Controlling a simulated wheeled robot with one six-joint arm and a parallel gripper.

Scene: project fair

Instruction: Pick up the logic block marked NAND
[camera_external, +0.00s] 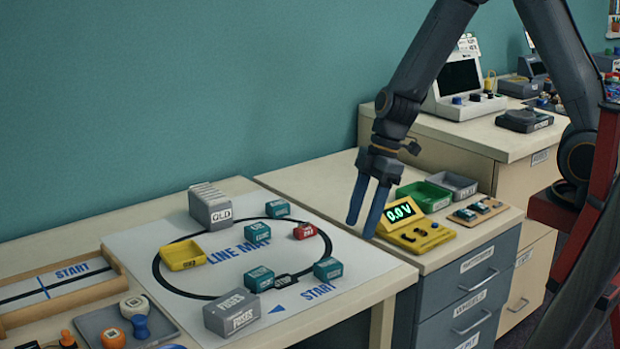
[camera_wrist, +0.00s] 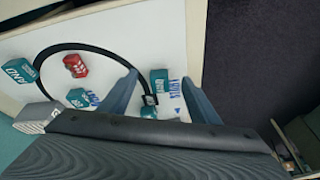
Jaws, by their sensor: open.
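My gripper (camera_external: 362,229) is open and empty, high over the line map's right edge; its fingers also show in the wrist view (camera_wrist: 160,80). Several teal blocks lie on the white map. One teal block (camera_wrist: 19,71), at the wrist view's left edge, has a label that seems to read AND or NAND; I cannot tell which. It appears to be the far block (camera_external: 278,208) in the external view. Other teal blocks (camera_external: 258,234), (camera_external: 259,279) and (camera_external: 328,269) have labels too small to read. One teal block (camera_wrist: 158,79) shows between the fingers in the wrist view.
A red block (camera_external: 305,231), a yellow tray (camera_external: 182,255), a grey GLD box (camera_external: 211,209) and a grey FUSES box (camera_external: 232,313) stand on the map (camera_external: 345,250). A yellow meter (camera_external: 418,230) stands on the cabinet at right.

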